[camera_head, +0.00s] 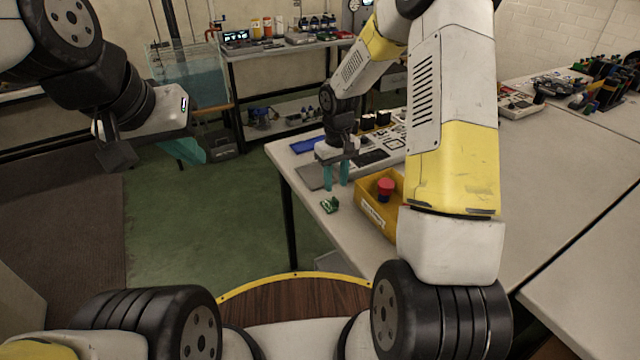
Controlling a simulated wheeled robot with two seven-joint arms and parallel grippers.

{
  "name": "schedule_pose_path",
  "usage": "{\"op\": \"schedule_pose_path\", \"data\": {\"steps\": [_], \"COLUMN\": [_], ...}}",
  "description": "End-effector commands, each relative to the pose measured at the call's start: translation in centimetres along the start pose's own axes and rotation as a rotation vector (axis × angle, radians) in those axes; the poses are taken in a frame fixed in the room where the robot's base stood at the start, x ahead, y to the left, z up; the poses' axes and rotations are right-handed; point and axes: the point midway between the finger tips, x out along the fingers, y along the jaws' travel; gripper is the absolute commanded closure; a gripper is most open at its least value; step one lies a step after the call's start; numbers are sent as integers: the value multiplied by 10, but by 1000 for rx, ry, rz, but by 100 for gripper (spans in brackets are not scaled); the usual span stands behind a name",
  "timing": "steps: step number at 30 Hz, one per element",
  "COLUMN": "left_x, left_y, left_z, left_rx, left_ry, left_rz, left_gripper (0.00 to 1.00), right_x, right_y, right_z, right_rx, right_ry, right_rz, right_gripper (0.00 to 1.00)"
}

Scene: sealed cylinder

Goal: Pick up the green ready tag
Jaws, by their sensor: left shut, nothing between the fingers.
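A small green item with pale marks (329,204) lies near the left edge of the white table; it is too small to read, so I cannot tell for sure that it is the ready tag. My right gripper (336,177) points down just above and behind it, with its two teal fingers apart and no object seen between them. My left gripper (186,151) is off to the left over the floor, away from the table. Its teal fingers are shut and empty, partly hidden by its white body.
A yellow bin (368,208) with a white label stands right of the green item, with a red-topped cylinder (385,187) in it. A grey flat plate (313,177) and a blue tray (306,145) lie behind. My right arm hides part of the table (545,190).

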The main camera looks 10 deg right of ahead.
Motion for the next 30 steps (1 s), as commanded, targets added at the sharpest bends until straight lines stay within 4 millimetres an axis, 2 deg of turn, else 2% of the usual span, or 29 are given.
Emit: {"op": "schedule_pose_path", "data": {"steps": [12, 20, 26, 30], "left_x": [0, 0, 0, 0], "left_y": [0, 0, 0, 0], "left_z": [0, 0, 0, 0], "left_rx": [0, 0, 0, 0], "left_ry": [0, 0, 0, 0], "left_rz": [0, 0, 0, 0], "left_gripper": [100, 100, 100, 100], "right_x": [55, 58, 58, 58], "right_y": [1, 2, 2, 2], "right_z": [-1, -1, -1, -1], "right_rx": [0, 1, 0, 0], "right_ry": [-1, 0, 0, 0], "right_rz": [-1, 0, 0, 0], "right_gripper": [66, 66, 100, 100]}}
